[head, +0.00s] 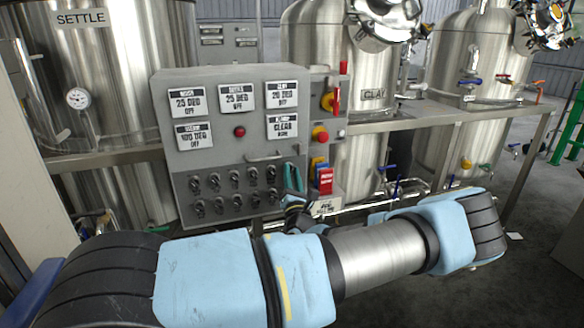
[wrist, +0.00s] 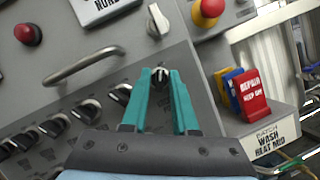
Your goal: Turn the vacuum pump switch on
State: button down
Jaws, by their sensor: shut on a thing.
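My gripper (head: 292,177) is at the lower right of the grey control panel (head: 219,151) in the head view. In the wrist view its teal fingers (wrist: 161,76) are closed on a small black rotary switch (wrist: 160,80), at the right end of the upper knob row. The fingers hide much of this switch, and its label cannot be read, so I cannot tell by name whether it is the vacuum pump switch. More black knobs (wrist: 88,108) with pale pointers run to the left. A separate grey knob (wrist: 158,20) sits above the fingertips.
A metal handle (wrist: 84,66) sticks out left of the fingers. Red lamp (wrist: 28,34), red emergency button (wrist: 208,10) and coloured tags (wrist: 253,98) are nearby. Steel tanks (head: 330,65) stand behind the panel. Open floor (head: 480,260) lies at the right.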

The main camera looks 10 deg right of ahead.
jog(key=shift+f+m, duration=0.1)
jog(key=shift+m, duration=0.2)
jog(key=c, duration=0.9)
grip_release()
jog(key=shift+s, duration=0.1)
jog(key=b+v, duration=0.3)
jog(key=v, duration=0.7)
jog(key=shift+s+a, duration=0.1)
jog(key=shift+s, duration=0.25)
